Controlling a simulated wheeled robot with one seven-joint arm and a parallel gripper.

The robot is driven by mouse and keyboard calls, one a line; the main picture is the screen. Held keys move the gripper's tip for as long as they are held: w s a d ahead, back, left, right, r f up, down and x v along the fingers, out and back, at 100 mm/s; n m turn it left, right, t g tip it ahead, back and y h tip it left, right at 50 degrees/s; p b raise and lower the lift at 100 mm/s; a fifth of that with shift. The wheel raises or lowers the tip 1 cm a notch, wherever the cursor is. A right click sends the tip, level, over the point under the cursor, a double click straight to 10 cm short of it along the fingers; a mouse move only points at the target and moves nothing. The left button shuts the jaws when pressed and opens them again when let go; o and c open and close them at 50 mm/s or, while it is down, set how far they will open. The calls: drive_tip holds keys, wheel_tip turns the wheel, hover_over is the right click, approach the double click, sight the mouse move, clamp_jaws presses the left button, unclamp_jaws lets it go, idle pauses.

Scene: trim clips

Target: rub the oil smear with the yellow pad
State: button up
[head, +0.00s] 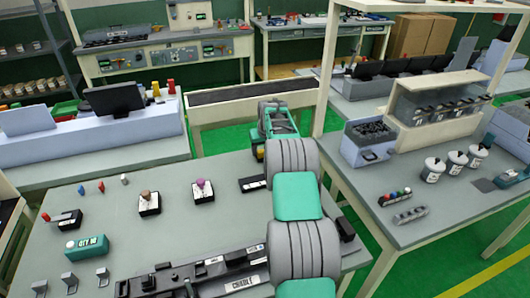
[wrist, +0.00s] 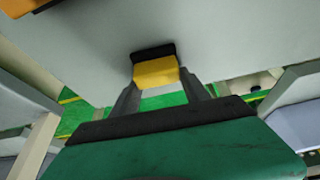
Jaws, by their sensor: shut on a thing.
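My gripper (wrist: 160,92) is shut on the yellow pad (wrist: 157,72), which sits between the fingertips in the wrist view. A black strip (wrist: 153,51) lies along the pad's far edge; I cannot tell whether it is part of the pad. A pale grey surface (wrist: 80,40) spreads beyond the pad; contact between them is unclear. In the head view my gripper is at the far edge of the near grey table (head: 110,205), mostly hidden by my arm, with a bit of yellow showing. I cannot make out the oil smear in either view.
The near table holds black bases with knobs (head: 149,203), a teal box (head: 86,246), grey clips (head: 102,274) and a long black fixture (head: 215,268). A cream-framed bench with a dark top (head: 225,94) stands beyond. A right table (head: 440,195) carries white jars (head: 456,164).

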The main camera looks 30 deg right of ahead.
drive_tip(key=shift+w+d, duration=0.1)
drive_tip(key=shift+w, duration=0.35)
drive_tip(key=shift+f+b, duration=0.25)
drive_tip(key=shift+b, duration=0.05)
drive_tip(key=shift+s+a+f+b, duration=0.1)
drive_tip(key=shift+s+a+b, duration=0.2)
drive_tip(key=shift+s, duration=0.4)
drive_tip(key=shift+s+a+f+b, duration=0.1)
drive_tip(key=shift+s+b, duration=0.35)
drive_tip(key=shift+s, duration=0.25)
drive_tip(key=shift+s+a+b, duration=0.2)
drive_tip(key=shift+s+b, duration=0.15)
drive_tip(key=shift+s, duration=0.35)
drive_tip(key=shift+w+r+p, duration=0.1)
drive_tip(key=shift+r+p, duration=1.45)
drive_tip(key=shift+r, duration=1.6)
drive_tip(key=shift+d, duration=0.1)
drive_tip(key=shift+r+p, duration=0.85)
drive_tip(key=shift+r, duration=0.65)
